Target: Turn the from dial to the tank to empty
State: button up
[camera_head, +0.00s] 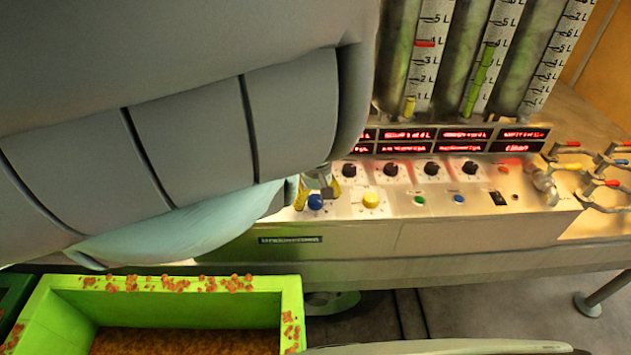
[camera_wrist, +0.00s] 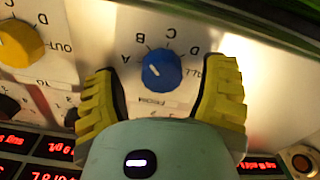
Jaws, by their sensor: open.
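The blue from dial (camera_wrist: 162,70) sits on the grey panel in the wrist view, ringed by the letters A, B, C, D and ALL. Its small white mark seems to point up-left, near A and B; the exact setting is unclear. My gripper (camera_wrist: 165,90) is open, with its yellow ridged fingers on either side of the dial; contact cannot be told. In the head view the blue dial (camera_head: 316,202) shows just below my gripper (camera_head: 318,188). The tanks (camera_head: 481,60) stand upright behind the panel, with red, yellow and green markers at different heights on their litre scales.
The yellow to dial (camera_head: 371,200) is right beside the blue one. Several black knobs (camera_head: 390,169) and red displays (camera_head: 408,134) lie behind them. Red-handled valves (camera_head: 612,183) are at the right. A green bin (camera_head: 290,290) stands below the front edge. My arm hides the left.

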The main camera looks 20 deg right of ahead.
aim_at(316, 198)
notch_tip(316, 198, up, 11)
jog(key=shift+r, duration=0.2)
dwell(0.6)
jog(key=shift+a, duration=0.1)
dwell(0.4)
